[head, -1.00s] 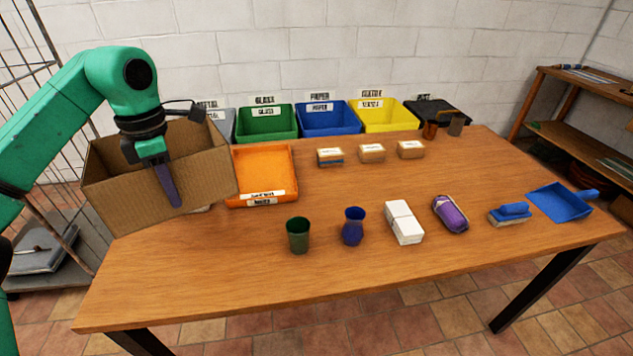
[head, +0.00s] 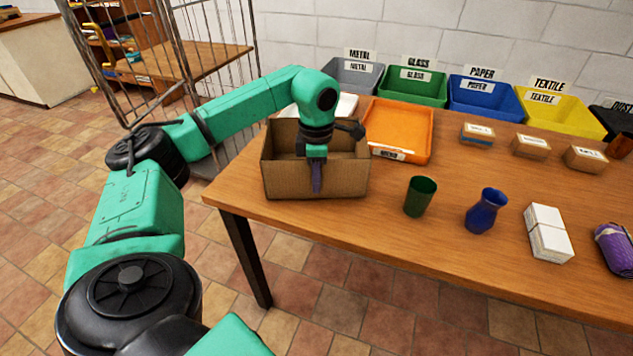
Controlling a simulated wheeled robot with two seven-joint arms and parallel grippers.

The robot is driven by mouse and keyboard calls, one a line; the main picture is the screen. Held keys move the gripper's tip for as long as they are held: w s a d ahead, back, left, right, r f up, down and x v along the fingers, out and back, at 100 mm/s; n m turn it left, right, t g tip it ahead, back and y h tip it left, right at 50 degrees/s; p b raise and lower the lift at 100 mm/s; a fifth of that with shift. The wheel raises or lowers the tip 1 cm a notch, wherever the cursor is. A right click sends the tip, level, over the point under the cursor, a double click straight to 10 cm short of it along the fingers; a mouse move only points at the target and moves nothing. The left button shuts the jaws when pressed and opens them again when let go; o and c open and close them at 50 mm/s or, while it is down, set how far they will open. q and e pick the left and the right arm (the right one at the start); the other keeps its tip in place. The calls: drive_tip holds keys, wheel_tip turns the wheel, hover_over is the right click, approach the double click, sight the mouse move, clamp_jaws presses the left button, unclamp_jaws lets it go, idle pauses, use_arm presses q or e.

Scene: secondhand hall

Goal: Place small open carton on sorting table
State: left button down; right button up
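The small open carton (head: 285,180) is a brown cardboard box with its open top facing up. It is at the left end of the wooden sorting table (head: 300,215), near the front edge, and looks level. I cannot tell whether its base touches the tabletop or hangs just above it. My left gripper (head: 316,172) comes over the carton from above, with one dark finger outside the front wall. The other finger is hidden behind that wall, and the gripper appears shut on it. My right gripper is out of view.
An orange tray (head: 400,124) lies right behind the carton. A green cup (head: 420,196), a blue vase (head: 486,211) and a white stack (head: 548,233) stand to the right. Labelled bins, including a green one (head: 413,86), line the back. A wire cage (head: 160,60) stands left.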

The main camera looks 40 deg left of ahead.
use_arm(q)
drive_tip(key=shift+f, duration=0.35)
drive_tip(key=c, duration=1)
unclamp_jaws()
drive_tip(key=shift+c, duration=0.2)
drive_tip(key=shift+r, duration=0.1)
wheel_tip(320, 180, up, 12)
drive_tip(key=shift+r+p, duration=0.15)
drive_tip(key=shift+p, duration=0.9)
